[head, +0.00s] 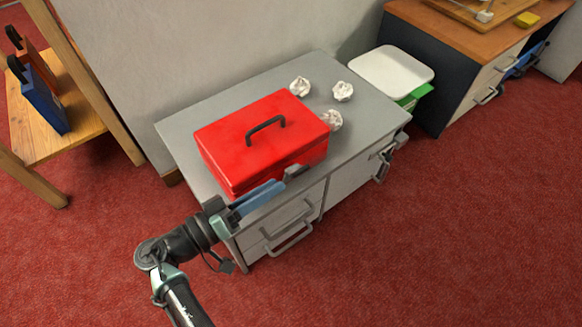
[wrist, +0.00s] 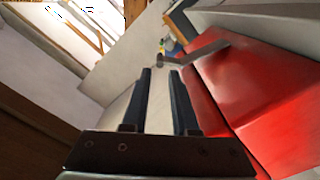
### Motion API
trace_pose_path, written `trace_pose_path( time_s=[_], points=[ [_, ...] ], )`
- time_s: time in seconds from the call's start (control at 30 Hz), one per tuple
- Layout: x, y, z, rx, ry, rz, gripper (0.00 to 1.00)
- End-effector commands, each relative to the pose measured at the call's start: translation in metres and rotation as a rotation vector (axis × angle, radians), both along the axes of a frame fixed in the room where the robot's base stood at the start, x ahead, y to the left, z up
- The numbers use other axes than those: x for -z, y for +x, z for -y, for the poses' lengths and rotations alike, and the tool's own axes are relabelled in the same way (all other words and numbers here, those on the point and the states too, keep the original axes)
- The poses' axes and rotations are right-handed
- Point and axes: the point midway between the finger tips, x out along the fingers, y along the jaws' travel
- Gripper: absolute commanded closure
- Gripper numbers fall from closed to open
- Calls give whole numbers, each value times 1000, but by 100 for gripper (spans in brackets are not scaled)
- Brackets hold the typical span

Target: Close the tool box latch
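The red tool box (head: 255,145) stands on the grey cabinet with its lid down and its black handle (head: 265,127) on top. A small grey latch (head: 294,171) juts out from its front side. It shows in the wrist view as a grey bar (wrist: 208,53) sticking out from the red box (wrist: 262,85). My gripper (head: 276,188) is along the front of the box, its blue fingers close to the latch. In the wrist view my gripper (wrist: 162,72) has a gap between its fingers and holds nothing. The latch lies beyond the fingertips, slightly to the right.
Several crumpled white papers (head: 342,91) lie behind and right of the box on the grey cabinet (head: 358,137). Drawer handles (head: 289,238) stick out at the cabinet's front. A wooden shelf (head: 60,110) stands at left. A white-lidded bin (head: 391,70) stands at right.

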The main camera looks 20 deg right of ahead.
Motion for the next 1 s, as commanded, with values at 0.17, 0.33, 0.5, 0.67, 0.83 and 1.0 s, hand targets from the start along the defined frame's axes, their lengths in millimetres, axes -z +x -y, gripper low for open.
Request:
trace_pose_path(
  time_s=[0.17,0.33,0.5,0.67,0.83,1.0],
  points=[
    [-1,-8,-25,-3,0,0,73],
    [0,-11,-32,-1,0,0,73],
    [0,-12,-32,0,0,0,73],
    [0,-12,-32,0,0,0,91],
    [7,-15,-21,25,40,-14,100],
    [49,-39,28,176,290,-74,100]
  ],
)
